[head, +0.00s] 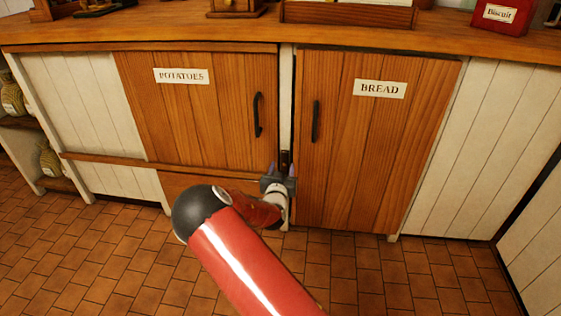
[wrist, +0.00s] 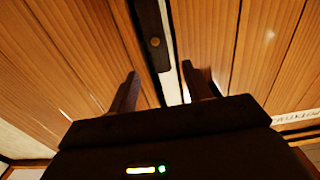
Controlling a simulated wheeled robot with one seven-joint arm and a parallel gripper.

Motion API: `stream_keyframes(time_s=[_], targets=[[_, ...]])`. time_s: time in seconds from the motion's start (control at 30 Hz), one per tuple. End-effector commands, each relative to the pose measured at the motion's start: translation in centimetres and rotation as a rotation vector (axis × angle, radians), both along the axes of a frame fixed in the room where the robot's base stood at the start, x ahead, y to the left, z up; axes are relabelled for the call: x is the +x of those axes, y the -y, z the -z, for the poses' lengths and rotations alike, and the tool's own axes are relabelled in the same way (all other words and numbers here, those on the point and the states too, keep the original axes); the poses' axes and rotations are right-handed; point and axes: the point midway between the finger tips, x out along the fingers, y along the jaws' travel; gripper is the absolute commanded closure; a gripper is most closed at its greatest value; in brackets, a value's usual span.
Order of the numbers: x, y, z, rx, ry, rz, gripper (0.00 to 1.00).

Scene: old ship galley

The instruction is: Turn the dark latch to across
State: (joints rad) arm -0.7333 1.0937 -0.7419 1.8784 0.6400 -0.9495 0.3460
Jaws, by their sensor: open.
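The dark latch (head: 285,158) sits on the pale post between the two wooden doors, low down. In the wrist view the dark latch (wrist: 152,28) is a long dark bar with a round brass-coloured pivot, lined up along the post. My gripper (head: 279,171) is in front of the post at the latch's lower end in the head view and partly hides it. In the wrist view my gripper (wrist: 160,74) is open, with one finger on each side of the latch's near end. I cannot tell whether either finger touches it.
The potatoes door (head: 200,115) is on the left and the bread door (head: 375,140) on the right, each with a dark handle. Both look closed. A wooden counter (head: 180,30) with a red biscuit tin (head: 502,16) runs above. Tiled floor (head: 110,250) lies below.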

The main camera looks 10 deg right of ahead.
Motion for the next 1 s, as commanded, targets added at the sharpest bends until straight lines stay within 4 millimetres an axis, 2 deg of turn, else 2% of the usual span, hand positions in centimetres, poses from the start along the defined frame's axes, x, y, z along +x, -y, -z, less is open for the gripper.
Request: stream_keyframes(time_s=[0.1,0.3,0.63,0.9,1.0], targets=[[1.9,0.7,0.0,-0.001,0.0,-0.001,0.51],[3.9,1.3,0.1,0.0,-0.002,0.0,0.51],[4.3,1.4,0.1,0.0,-0.003,-0.001,0.51],[4.3,1.4,0.1,0.0,-0.003,0.0,0.86],[4.3,1.4,0.1,0.001,-0.003,0.0,0.96]])
